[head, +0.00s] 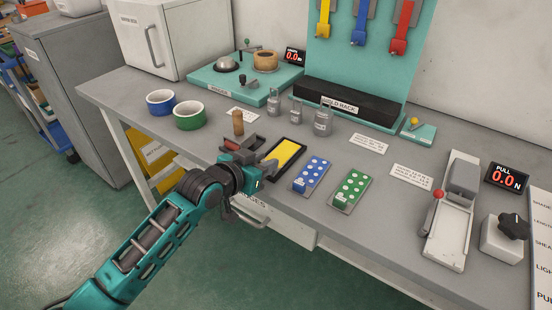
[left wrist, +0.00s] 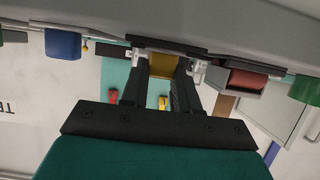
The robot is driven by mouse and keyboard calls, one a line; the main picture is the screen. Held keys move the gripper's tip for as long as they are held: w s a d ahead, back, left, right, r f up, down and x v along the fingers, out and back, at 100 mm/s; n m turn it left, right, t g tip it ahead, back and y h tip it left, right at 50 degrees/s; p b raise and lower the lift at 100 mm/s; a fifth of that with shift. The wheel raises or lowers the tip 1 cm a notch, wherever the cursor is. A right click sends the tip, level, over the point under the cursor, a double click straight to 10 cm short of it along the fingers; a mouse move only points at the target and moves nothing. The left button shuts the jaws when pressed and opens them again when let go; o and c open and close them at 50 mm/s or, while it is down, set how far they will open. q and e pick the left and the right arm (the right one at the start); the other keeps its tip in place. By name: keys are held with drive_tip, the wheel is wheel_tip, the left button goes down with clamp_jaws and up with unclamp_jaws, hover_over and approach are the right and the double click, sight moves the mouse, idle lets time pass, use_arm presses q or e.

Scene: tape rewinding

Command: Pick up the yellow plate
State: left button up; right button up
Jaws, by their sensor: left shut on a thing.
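The yellow plate (head: 285,154) has a black border and sits at the front of the grey bench, left of the blue plate (head: 312,174). My left gripper (head: 265,168) is at its near left end. In the left wrist view the yellow plate (left wrist: 162,66) shows between the two dark fingers of my left gripper (left wrist: 160,88), which is shut on it. I cannot tell whether the plate is clear of the bench top. My right gripper is not in view.
The green plate (head: 350,190) lies to the right.

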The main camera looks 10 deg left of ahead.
use_arm(q)
clamp_jaws()
drive_tip(key=shift+r, duration=0.15)
